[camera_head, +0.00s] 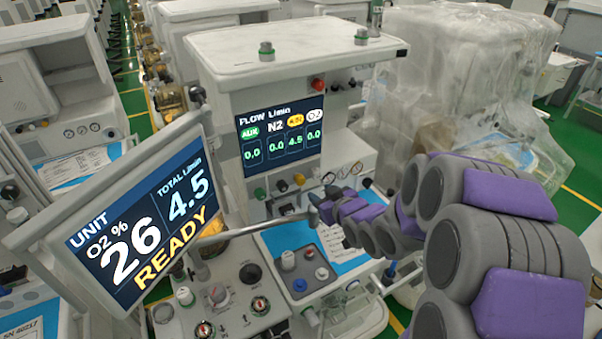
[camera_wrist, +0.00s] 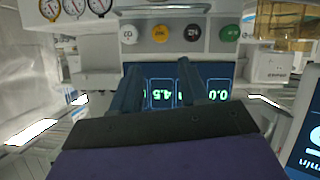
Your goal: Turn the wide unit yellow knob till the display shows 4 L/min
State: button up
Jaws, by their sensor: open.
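The yellow knob (camera_head: 298,179) sits in a row under the flow display (camera_head: 282,135) on the white unit. The display reads 4.5 in the yellow-labelled column and 0.0 in the others. The tilted screen (camera_head: 140,225) reads total 4.5 L/min, O2 26% and READY. In the wrist view, which is upside down, the yellow knob (camera_wrist: 160,33) shows beyond my fingers, between a white knob (camera_wrist: 128,34) and a black knob (camera_wrist: 194,33). My gripper (camera_wrist: 158,75) is open and empty, with its fingers apart and short of the knob. In the head view my gripper (camera_head: 318,204) is just below the knob row.
A green knob (camera_wrist: 229,33) ends the row. Round gauges (camera_wrist: 75,8) sit beside the knobs. A metal bar (camera_head: 262,226) runs near my gripper. Below are a blue-covered work surface (camera_head: 330,240) and a control panel (camera_head: 225,300). A plastic-covered machine (camera_head: 450,70) stands behind my arm.

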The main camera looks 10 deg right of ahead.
aim_at(302, 180)
jog(key=p+x, duration=0.2)
jog(key=x, duration=1.2)
jog(key=shift+w+a+f, duration=0.1)
jog(key=shift+w+a, duration=0.05)
jog(key=c, duration=0.7)
jog(key=shift+o, duration=0.2)
jog(key=shift+p, duration=0.5)
